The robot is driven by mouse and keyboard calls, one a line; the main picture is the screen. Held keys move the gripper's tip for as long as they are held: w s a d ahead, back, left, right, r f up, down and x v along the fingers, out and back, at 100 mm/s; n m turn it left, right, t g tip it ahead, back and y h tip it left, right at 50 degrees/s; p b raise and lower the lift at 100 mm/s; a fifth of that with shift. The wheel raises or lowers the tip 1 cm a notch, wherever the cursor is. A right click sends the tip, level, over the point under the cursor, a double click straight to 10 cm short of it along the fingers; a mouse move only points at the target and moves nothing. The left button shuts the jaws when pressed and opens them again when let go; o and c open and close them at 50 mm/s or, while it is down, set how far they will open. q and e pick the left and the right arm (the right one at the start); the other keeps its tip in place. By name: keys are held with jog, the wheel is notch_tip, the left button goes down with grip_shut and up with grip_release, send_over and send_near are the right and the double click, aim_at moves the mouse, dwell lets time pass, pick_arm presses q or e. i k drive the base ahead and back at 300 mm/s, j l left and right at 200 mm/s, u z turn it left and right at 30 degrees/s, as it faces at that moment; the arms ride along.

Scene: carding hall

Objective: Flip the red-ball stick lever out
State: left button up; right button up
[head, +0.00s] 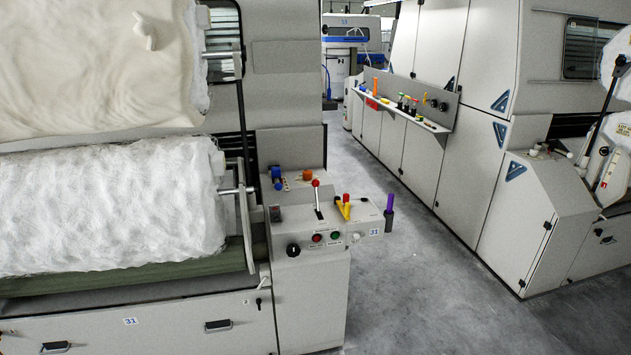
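The red-ball stick lever (317,198) stands up from the sloping top of the grey control console (312,275) at the end of the left machine. Its red ball (315,183) is at the top of a thin metal stick, which comes out of a dark slot plate. The stick looks nearly upright, tilted slightly toward the back. Neither of my grippers shows in the head view, and nothing touches the lever.
Yellow and red handles (344,207) and a purple-handled tool (389,207) stand right of the lever. A black knob (293,250) and red and green buttons sit on the console front. White fibre rolls (110,210) lie left. The grey floor aisle (420,270) is clear.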

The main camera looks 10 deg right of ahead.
aim_at(316, 183)
jog(key=i+l+z, duration=1)
jog(key=i+z, duration=0.3)
jog(key=i+l+z, duration=0.25)
jog(key=i, duration=0.4)
jog(key=i+z, duration=0.25)
jog(key=i, duration=0.4)
jog(key=i+u, duration=0.15)
jog(key=u, duration=0.25)
jog(key=i+l+u, duration=0.1)
jog(key=u, duration=0.25)
jog(key=i+l+u, duration=0.1)
jog(key=u, duration=0.3)
jog(key=i+l+u, duration=0.2)
jog(key=u, duration=0.2)
jog(key=i+u, duration=0.1)
jog(key=u, duration=0.3)
jog(key=i+l+u, duration=0.1)
jog(key=u, duration=0.3)
jog(key=i+l+u, duration=0.1)
jog(key=u, duration=0.25)
jog(key=l+u, duration=0.15)
jog(key=u, duration=0.25)
jog(key=i+l+u, duration=0.2)
jog(key=u, duration=0.15)
jog(key=i+l+u, duration=0.15)
jog(key=u, duration=0.2)
jog(key=i+l+u, duration=0.1)
jog(key=l+u, duration=0.3)
